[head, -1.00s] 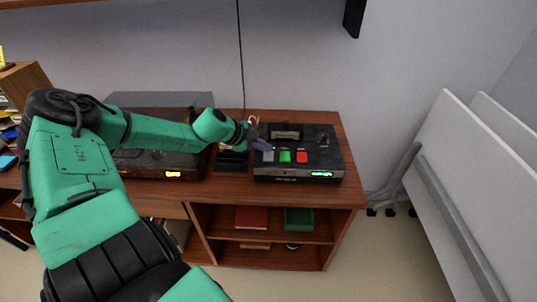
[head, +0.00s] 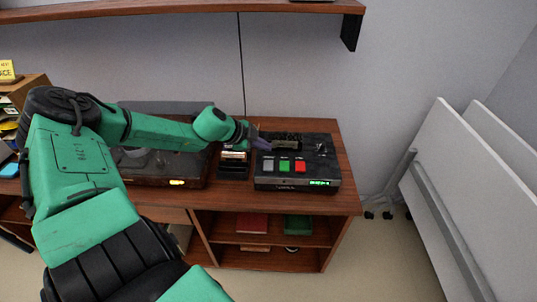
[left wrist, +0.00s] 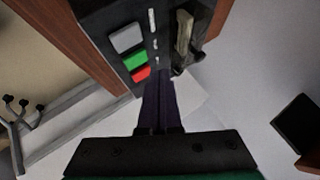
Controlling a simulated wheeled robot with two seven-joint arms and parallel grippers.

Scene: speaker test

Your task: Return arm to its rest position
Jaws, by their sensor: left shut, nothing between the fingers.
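My left arm, green with black joints, reaches in from the left in the head view. Its gripper (head: 262,145) has purple fingers and is shut and empty, over the left part of a black speaker test box (head: 325,165). In the left wrist view the shut fingers (left wrist: 160,95) point toward the box's top (left wrist: 105,18). The box has a grey button (head: 268,166), a green button (head: 284,166) and a red button (head: 300,167), plus a lit green display (head: 319,183). Whether the fingers touch the box I cannot tell. My right gripper is not in view.
The box stands on a wooden cabinet (head: 347,195). A dark device (head: 150,181) with an amber display sits left of it, partly behind my arm. A wooden shelf (head: 200,9) hangs above.

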